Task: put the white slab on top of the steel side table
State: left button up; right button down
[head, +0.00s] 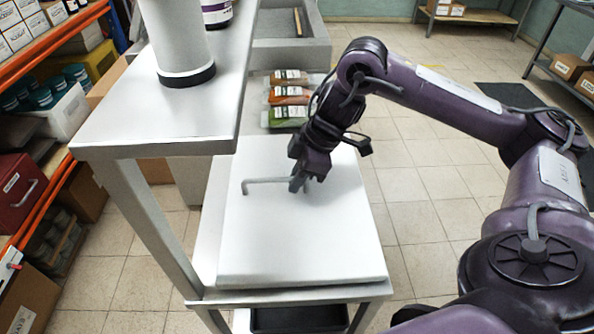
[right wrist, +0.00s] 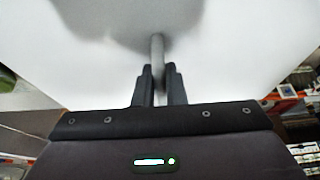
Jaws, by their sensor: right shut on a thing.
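The white slab (head: 300,245) is a wide flat board with a grey bar handle (head: 265,181) on its top face. My right gripper (head: 298,184) is shut on the right end of that handle. In the right wrist view, the handle (right wrist: 157,48) runs between the two dark fingers (right wrist: 158,88), with the white slab (right wrist: 225,60) beyond. The slab lies flat over the steel side table (head: 290,294), whose front edge and legs show below it. I cannot tell whether the slab touches the tabletop. My left gripper is not in view.
A higher steel bench (head: 150,122) stands close on the left, carrying a grey-white cylinder (head: 178,40) and a jar (head: 217,12). Packets (head: 288,95) lie beyond the slab near a grey trough (head: 290,50). Loaded shelves (head: 45,120) line the far left. Tiled floor is clear at right.

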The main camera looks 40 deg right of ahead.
jog(key=shift+w+f, duration=0.1)
jog(key=shift+f, duration=0.6)
jog(key=c, duration=1.9)
grip_release()
jog(key=shift+f, duration=0.2)
jog(key=o, duration=0.4)
jog(key=shift+r, duration=0.1)
jog(key=v, duration=0.2)
jog(key=shift+d+r, duration=0.15)
jog(key=shift+r, duration=0.2)
jog(key=p+v, duration=0.5)
jog(key=v, duration=0.4)
jog(key=shift+s, duration=0.3)
